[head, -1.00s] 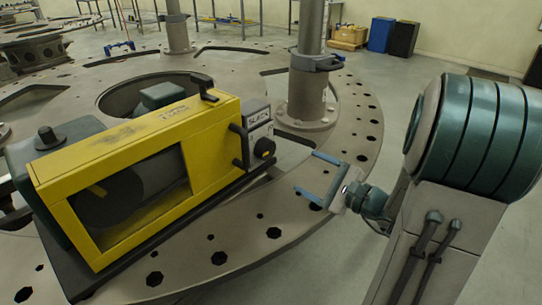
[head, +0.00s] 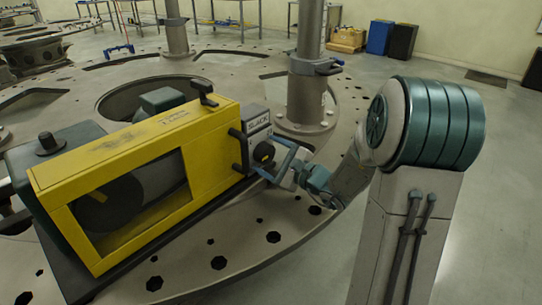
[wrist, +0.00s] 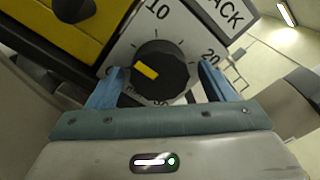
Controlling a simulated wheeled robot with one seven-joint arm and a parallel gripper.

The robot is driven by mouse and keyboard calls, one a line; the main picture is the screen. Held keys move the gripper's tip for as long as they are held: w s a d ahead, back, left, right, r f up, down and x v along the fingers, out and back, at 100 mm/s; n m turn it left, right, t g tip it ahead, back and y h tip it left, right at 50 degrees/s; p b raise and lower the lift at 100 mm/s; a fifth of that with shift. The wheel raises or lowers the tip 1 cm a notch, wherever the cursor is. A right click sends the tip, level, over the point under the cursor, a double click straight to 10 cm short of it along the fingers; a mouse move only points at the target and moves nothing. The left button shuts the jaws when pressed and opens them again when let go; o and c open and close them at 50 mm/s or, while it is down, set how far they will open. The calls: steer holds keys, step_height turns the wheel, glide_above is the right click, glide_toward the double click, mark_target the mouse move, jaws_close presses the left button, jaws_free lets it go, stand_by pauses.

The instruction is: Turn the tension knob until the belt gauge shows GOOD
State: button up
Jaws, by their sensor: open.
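The black tension knob (head: 264,152) sits on the pale end panel of the yellow belt housing (head: 120,135). In the wrist view the knob (wrist: 170,68) has a yellow pointer mark toward the left, and a dial around it shows 10 and 20; lower numbers are partly covered. The belt gauge (head: 258,124) above the knob reads SLACK; in the wrist view only its end, "ACK" (wrist: 228,10), shows. My gripper (head: 274,160) is open, its blue fingers either side of the knob. In the wrist view the gripper (wrist: 160,76) straddles the knob with visible gaps; contact is not seen.
Black handles (head: 239,150) stick out beside the panel on the yellow housing. A grey post (head: 306,90) stands on the round turret plate (head: 190,255) just behind my gripper. Blue and black bins (head: 380,37) stand far back. The floor at right is open.

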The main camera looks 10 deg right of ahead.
steer(key=c, duration=1)
steer(key=shift+o, duration=0.2)
steer(key=shift+m, duration=0.3)
steer(key=m+p, duration=0.1)
steer(key=m, duration=0.2)
steer(key=shift+r, duration=0.1)
steer(key=shift+m+p, duration=1.5)
steer(key=shift+m, duration=1.1)
steer(key=o, duration=1)
steer(key=shift+c, duration=0.2)
